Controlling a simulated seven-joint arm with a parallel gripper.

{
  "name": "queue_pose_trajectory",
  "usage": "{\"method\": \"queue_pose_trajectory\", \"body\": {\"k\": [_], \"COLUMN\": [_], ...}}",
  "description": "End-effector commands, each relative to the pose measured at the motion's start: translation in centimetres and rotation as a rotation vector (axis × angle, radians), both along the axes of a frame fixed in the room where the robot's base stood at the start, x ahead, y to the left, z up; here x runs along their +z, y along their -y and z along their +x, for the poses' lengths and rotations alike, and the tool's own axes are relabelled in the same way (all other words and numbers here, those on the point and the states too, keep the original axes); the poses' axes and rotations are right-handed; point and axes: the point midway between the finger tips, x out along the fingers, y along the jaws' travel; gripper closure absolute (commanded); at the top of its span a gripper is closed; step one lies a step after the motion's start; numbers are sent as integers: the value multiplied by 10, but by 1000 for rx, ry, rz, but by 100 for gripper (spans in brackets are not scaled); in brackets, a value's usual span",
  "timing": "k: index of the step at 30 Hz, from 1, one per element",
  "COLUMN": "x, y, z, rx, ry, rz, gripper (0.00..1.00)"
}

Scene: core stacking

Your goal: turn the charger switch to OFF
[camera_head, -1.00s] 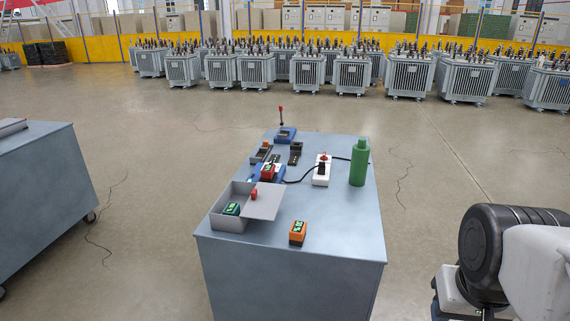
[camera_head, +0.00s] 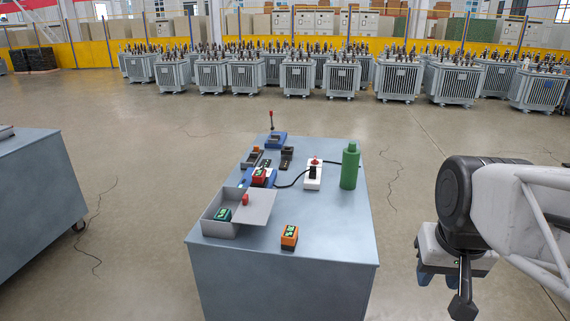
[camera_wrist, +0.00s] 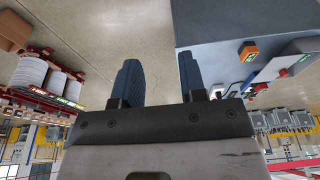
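The charger (camera_head: 262,177) is a blue unit with a red battery in it, on the grey table in the head view. A black cable joins it to a white socket block (camera_head: 313,178) with a black plug and a red part on top. A blue device with an upright red-tipped lever (camera_head: 272,139) stands at the table's far end. I cannot tell which part is the charger switch or its setting. My gripper (camera_head: 440,274) is right of the table, apart from everything. In the wrist view its two dark fingers (camera_wrist: 158,76) are spread and empty.
A grey box (camera_head: 222,217) with a tilted lid and a green battery stands at the table's left. An orange battery (camera_head: 289,237) lies near the front, a green bottle (camera_head: 350,166) at the right. Another bench (camera_head: 40,185) is left. Floor between arm and table is clear.

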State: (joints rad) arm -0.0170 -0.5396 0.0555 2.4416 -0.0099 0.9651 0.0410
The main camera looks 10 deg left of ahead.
Motion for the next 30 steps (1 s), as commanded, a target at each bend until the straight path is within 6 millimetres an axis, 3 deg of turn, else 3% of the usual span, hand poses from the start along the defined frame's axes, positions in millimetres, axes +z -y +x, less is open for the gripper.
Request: {"method": "queue_pose_trajectory", "body": {"k": [12, 30], "x": [46, 86], "y": [-21, -65], "z": [95, 234], "rx": [4, 7], "ry": [-25, -59], "rz": [8, 16], "gripper": [62, 62]}}
